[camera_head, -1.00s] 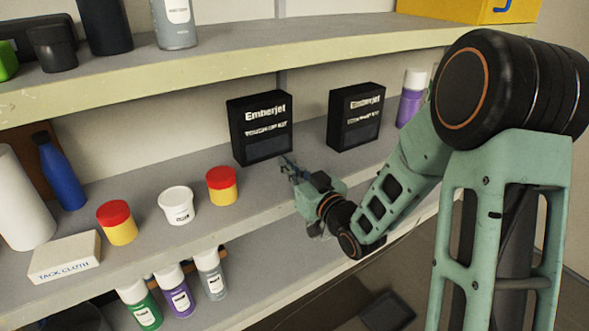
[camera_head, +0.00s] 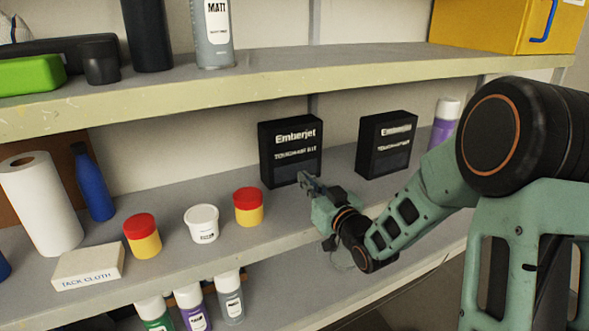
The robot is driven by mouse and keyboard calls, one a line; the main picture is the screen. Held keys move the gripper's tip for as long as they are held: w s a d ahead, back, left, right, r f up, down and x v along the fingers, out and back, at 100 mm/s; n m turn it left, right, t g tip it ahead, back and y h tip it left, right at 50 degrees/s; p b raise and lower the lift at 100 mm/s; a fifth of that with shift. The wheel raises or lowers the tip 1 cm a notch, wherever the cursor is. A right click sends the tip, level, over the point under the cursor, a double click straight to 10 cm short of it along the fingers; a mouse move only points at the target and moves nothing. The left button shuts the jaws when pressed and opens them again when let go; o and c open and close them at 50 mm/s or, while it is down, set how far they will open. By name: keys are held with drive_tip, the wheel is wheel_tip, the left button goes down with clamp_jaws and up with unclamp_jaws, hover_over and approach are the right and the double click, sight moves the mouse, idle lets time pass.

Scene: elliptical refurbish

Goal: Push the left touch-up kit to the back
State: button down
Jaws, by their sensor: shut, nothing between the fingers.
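Two black Emberjet touch-up kit boxes stand upright on the middle shelf. The left touch-up kit (camera_head: 290,145) is near the shelf's middle, and the right touch-up kit (camera_head: 386,143) stands to its right with a gap between. My gripper (camera_head: 305,178) is shut and empty, in front of the lower right part of the left kit. Its fingertips overlap the kit's lower front edge in the picture; I cannot tell whether they touch it.
Left of the kits on the middle shelf (camera_head: 180,248) stand a red-and-yellow jar (camera_head: 248,208), a white tub (camera_head: 202,224), another red-and-yellow jar (camera_head: 142,237) and a tack cloth box (camera_head: 88,268). A purple spray can (camera_head: 444,123) stands right. An upper shelf (camera_head: 200,88) hangs above.

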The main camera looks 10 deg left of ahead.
drive_tip(key=shift+b+x, duration=0.35)
drive_tip(key=shift+x, duration=0.55)
drive_tip(key=shift+w+a+r, duration=0.1)
drive_tip(key=shift+w+r, duration=0.05)
drive_tip(key=shift+r, duration=0.05)
